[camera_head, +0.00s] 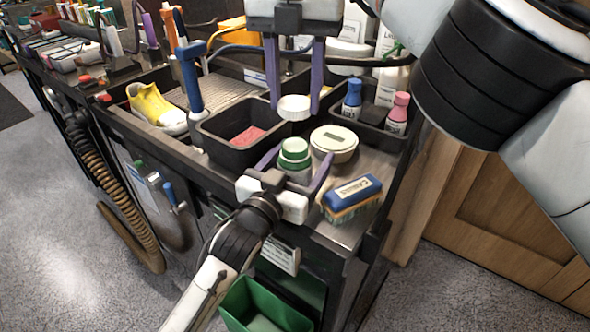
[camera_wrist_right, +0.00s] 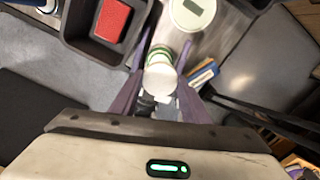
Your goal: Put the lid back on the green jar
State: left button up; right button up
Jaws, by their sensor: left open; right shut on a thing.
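The green jar (camera_head: 295,155) stands upright on the grey counter, with a green and white body. My left gripper (camera_head: 294,168) is open, its purple fingers on either side of the jar; I cannot tell whether they touch it. The white round lid (camera_head: 294,104) is held level between the purple fingertips of my right gripper (camera_head: 294,109), above and slightly behind the jar. In the right wrist view, the lid (camera_wrist_right: 160,78) shows between the fingers and partly covers the jar (camera_wrist_right: 161,54).
A round tin (camera_head: 334,140) stands right of the jar. A blue-topped brush (camera_head: 352,192) lies near the front right edge. Behind are a dark bin with a red sponge (camera_head: 249,136) and a tray with blue (camera_head: 352,99) and pink (camera_head: 398,114) bottles. A yellow sneaker (camera_head: 154,106) is at left.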

aim_at(295, 119)
pick_arm(q)
jog(key=shift+w+d, duration=0.1)
jog(key=shift+w, duration=0.1)
jog(key=c, duration=1.6)
pick_arm(e)
jog(key=shift+w+f, duration=0.1)
jog(key=shift+f, duration=2.4)
jog(key=shift+f, duration=0.1)
jog(key=shift+f, duration=0.8)
jog(key=shift+f, duration=0.55)
